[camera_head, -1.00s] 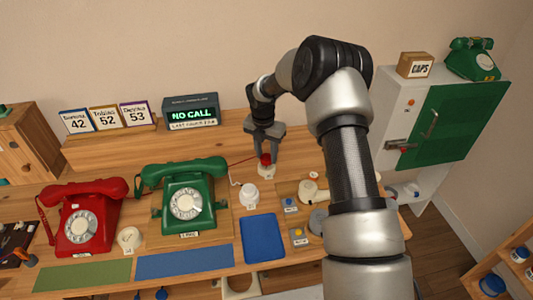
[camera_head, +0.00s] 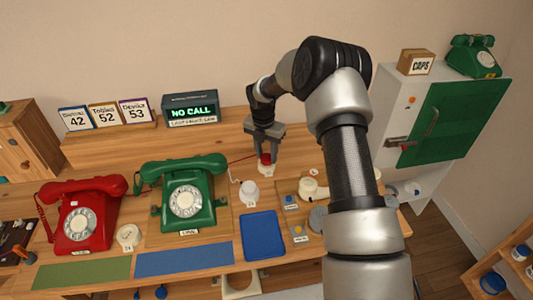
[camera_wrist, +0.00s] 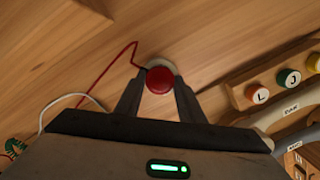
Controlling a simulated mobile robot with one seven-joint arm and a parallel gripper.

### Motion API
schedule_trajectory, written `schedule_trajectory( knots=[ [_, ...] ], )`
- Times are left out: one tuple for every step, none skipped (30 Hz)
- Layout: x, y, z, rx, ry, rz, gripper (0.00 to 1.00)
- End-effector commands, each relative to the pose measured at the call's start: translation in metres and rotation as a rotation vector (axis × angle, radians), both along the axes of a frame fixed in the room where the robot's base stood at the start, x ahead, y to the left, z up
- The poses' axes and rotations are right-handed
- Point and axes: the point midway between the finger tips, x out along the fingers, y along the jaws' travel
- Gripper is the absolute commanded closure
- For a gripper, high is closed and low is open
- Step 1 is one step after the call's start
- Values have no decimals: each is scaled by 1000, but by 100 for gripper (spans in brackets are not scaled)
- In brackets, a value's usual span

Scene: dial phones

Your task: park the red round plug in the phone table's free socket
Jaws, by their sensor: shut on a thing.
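The red round plug (camera_head: 266,159) is between the fingers of my gripper (camera_head: 265,152), at the back of the table right of the green phone. It sits directly over a white round base (camera_head: 265,170); I cannot tell whether it is seated. In the wrist view the red plug (camera_wrist: 159,80) shows from above between my gripper's fingertips (camera_wrist: 159,88), with a pale rim behind it and a red cord (camera_wrist: 110,70) leading left. My gripper is shut on the plug. A white round socket-like piece (camera_head: 249,190) stands in front, with a white cord.
A green phone (camera_head: 186,195) and a red phone (camera_head: 82,213) stand to the left. A blue tray (camera_head: 262,236) lies in front. Lettered knobs (camera_wrist: 288,77) are close on the right in the wrist view. A "NO CALL" display (camera_head: 191,111) stands behind.

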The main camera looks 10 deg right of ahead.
Motion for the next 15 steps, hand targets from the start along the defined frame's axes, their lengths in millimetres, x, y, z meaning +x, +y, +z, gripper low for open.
schedule_trajectory(
  knots=[
    [0,0,0,0,0,0,83],
    [0,0,0,0,0,0,83],
    [0,0,0,0,0,0,61],
    [0,0,0,0,0,0,56],
    [0,0,0,0,0,0,51],
    [0,0,0,0,0,0,44],
    [0,0,0,0,0,0,43],
    [0,0,0,0,0,0,43],
    [0,0,0,0,0,0,43],
    [0,0,0,0,0,0,43],
    [0,0,0,0,0,0,43],
    [0,0,0,0,0,0,43],
    [0,0,0,0,0,0,43],
    [0,0,0,0,0,0,43],
    [0,0,1,0,0,0,43]
  ],
)
